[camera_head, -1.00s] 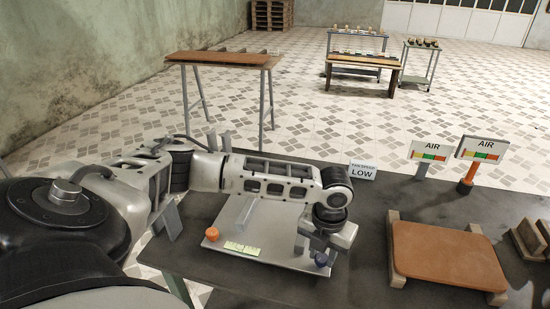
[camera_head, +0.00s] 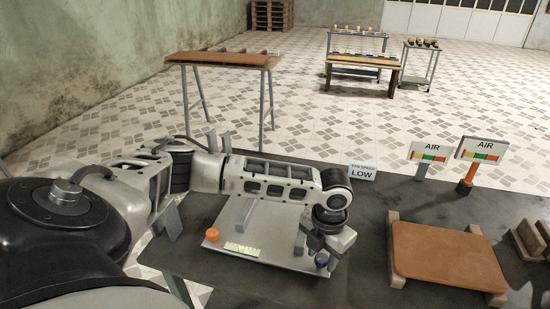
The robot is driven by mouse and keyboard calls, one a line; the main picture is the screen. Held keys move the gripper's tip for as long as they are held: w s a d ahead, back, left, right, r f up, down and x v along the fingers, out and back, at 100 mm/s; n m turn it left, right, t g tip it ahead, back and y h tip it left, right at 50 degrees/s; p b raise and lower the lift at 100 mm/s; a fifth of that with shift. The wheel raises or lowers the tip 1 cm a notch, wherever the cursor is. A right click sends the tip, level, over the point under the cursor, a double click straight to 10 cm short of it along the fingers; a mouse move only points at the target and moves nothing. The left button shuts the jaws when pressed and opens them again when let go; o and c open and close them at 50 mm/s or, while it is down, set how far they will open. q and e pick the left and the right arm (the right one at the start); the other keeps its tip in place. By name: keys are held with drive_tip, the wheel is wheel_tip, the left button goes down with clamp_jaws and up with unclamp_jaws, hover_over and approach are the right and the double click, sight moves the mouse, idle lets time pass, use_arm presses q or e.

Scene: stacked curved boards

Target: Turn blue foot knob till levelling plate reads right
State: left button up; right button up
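The grey levelling plate (camera_head: 272,244) lies on the dark table under my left arm. An orange knob (camera_head: 212,234) stands at its left corner and a blue foot knob (camera_head: 321,259) at its front right corner. A pale yellow-green scale strip (camera_head: 242,250) lies near the plate's front edge; its reading is too small to tell. My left gripper (camera_head: 318,256) points down at the blue knob, its fingers close around or beside it. Its wrist hides part of the knob and the fingertips, so contact and opening are unclear. My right gripper is not in view.
Two AIR gauges (camera_head: 428,152) (camera_head: 482,150) stand at the back right. A brown curved board (camera_head: 446,257) rests on wooden blocks to the right. Dark table (camera_head: 367,235) is bare between plate and board.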

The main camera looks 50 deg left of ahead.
use_arm(q)
drive_tip(key=shift+r, duration=0.15)
drive_tip(key=shift+r, duration=2.9)
